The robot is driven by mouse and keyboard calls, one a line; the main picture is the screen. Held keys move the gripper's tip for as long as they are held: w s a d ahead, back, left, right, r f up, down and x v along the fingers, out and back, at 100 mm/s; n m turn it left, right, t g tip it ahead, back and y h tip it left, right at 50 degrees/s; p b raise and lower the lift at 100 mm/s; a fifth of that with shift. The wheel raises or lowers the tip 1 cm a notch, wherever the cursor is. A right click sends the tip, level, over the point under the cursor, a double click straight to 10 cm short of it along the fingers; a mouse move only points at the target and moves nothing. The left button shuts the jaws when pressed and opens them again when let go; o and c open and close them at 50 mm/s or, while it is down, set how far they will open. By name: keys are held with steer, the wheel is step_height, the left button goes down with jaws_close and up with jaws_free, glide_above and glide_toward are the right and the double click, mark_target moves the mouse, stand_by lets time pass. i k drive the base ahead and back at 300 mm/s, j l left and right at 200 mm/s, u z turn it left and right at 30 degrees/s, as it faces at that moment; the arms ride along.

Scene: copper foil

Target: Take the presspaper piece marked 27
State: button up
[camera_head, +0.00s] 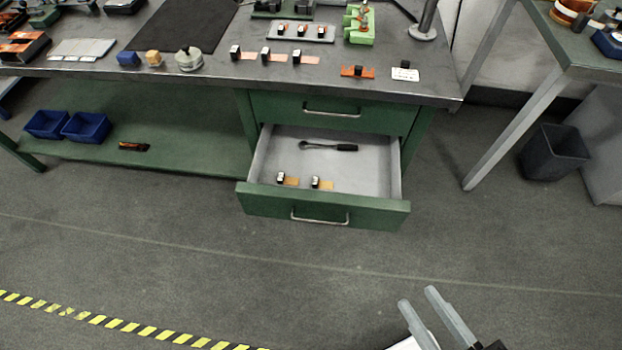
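Two tan pieces, which look like presspaper, lie in the open lower drawer (365,180), near its front. The left tan piece (292,182) and the right tan piece (326,185) each have a small black-and-white block at their left end. Any numbers on them are too small to read, so I cannot tell which is marked 27. My gripper (419,297) is at the bottom right, well in front of the drawer and apart from it. Its two grey fingers stand apart with nothing seen between them.
A black-handled tool (328,147) lies at the drawer's back. Several copper-coloured strips with blocks lie on the workbench (215,83) above. An orange piece (357,72) and a white card (405,75) lie near its right edge. A dark bin (553,153) stands right. The floor before the drawer is clear.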

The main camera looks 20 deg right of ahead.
mark_target(316, 184)
steer(key=u, duration=0.65)
steer(key=i+l+u, duration=0.15)
steer(key=l+u, duration=0.55)
steer(key=i+l+u, duration=0.1)
steer(key=l+u, duration=0.4)
steer(key=l, duration=1.1)
